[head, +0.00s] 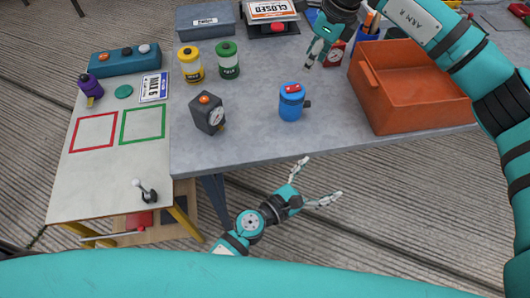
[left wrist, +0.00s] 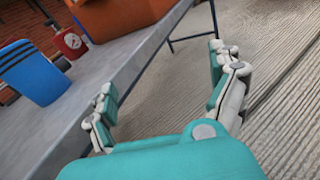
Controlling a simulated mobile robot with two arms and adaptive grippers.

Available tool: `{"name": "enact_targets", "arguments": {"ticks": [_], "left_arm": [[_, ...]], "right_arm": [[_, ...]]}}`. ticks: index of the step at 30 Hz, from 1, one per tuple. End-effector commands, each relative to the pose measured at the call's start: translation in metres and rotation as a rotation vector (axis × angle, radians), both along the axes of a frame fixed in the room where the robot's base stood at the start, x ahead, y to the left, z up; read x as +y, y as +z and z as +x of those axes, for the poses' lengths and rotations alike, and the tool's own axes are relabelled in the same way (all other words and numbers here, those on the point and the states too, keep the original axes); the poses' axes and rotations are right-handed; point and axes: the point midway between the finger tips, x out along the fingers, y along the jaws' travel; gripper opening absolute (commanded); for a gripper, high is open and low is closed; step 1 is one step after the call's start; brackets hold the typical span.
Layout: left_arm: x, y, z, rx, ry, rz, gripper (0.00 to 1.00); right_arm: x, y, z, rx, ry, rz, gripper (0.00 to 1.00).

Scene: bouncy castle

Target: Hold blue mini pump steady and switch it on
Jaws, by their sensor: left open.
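The blue mini pump (head: 291,103) stands upright near the front edge of the grey table, with a red part on top and a dark knob at its right side. In the left wrist view, a blue body (left wrist: 40,82) at the left is partly cut off; it looks like the pump. My left gripper (head: 320,180) is open and empty, in front of and below the table edge, apart from the pump. Its spread fingers also show in the left wrist view (left wrist: 168,95). My right gripper (head: 316,64) is above the table's back part, behind the pump, pointing down; its opening is unclear.
The table between pump and front edge is clear.

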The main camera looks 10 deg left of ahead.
Motion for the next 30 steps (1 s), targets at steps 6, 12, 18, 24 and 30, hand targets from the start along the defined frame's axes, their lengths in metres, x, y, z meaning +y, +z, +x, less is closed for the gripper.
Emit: {"name": "enact_targets", "arguments": {"ticks": [6,12,18,24,30], "left_arm": [[0.059,0.037,0.015,0.022,0.245,-0.137,0.93],[0.119,0.054,0.020,-0.021,0.460,-0.161,0.93],[0.136,0.060,0.026,-0.039,0.526,-0.175,0.93],[0.128,0.061,0.055,-0.039,0.527,-0.177,0.93],[0.117,0.061,0.094,-0.040,0.526,-0.175,0.93]], "right_arm": [[0.000,0.000,0.000,0.000,0.000,0.000,0.38],[0.000,0.000,0.000,0.000,0.000,0.000,0.38],[0.000,0.000,0.000,0.000,0.000,0.000,0.38],[0.000,0.000,0.000,0.000,0.000,0.000,0.38],[0.000,0.000,0.000,0.000,0.000,0.000,0.38]]}}
